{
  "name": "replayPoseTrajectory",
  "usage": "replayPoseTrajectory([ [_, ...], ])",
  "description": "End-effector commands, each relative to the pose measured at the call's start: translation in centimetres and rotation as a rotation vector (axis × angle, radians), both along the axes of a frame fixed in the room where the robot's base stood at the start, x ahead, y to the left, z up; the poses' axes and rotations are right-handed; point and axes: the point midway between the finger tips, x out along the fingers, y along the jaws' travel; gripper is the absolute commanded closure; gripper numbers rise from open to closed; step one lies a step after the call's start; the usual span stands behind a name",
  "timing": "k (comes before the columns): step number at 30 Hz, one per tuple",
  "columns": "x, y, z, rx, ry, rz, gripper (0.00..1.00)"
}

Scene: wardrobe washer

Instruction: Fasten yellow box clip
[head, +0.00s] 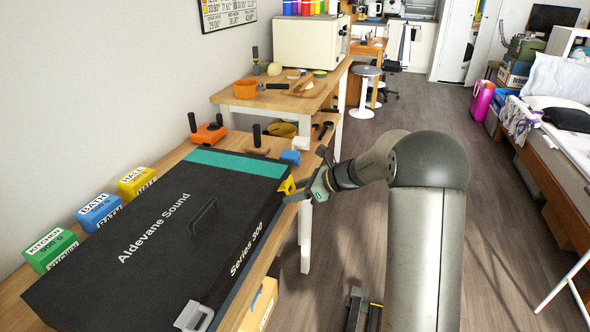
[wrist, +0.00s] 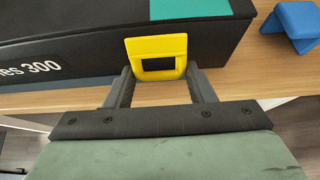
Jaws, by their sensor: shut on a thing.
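The yellow clip (head: 287,185) is on the right side of the large black box (head: 150,250), near its far end with the teal band. In the wrist view, the yellow clip (wrist: 157,44) is a square loop with an opening, standing against the box's side (wrist: 85,52) with its top edge around the lid's rim level. My gripper (head: 301,189) reaches in from the right. In the wrist view, the fingers of my gripper (wrist: 160,74) are on the left and right sides of the clip, shut on it. I cannot tell whether the clip is latched.
A pale clip (head: 195,316) is at the box's near edge, and a handle (head: 203,215) is on its lid. A blue block (head: 290,157) sits on the wooden table near the yellow clip. Several coloured small boxes line the wall side.

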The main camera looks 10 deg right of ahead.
Motion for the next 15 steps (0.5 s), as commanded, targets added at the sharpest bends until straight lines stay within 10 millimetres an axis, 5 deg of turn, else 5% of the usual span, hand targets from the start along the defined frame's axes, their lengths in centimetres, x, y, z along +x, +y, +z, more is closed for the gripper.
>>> replayPoseTrajectory([
  [1,0.0,0.1,1.8,-0.040,0.025,0.003,0.73],
  [15,0.0,0.2,3.7,-0.429,0.250,0.005,0.73],
])
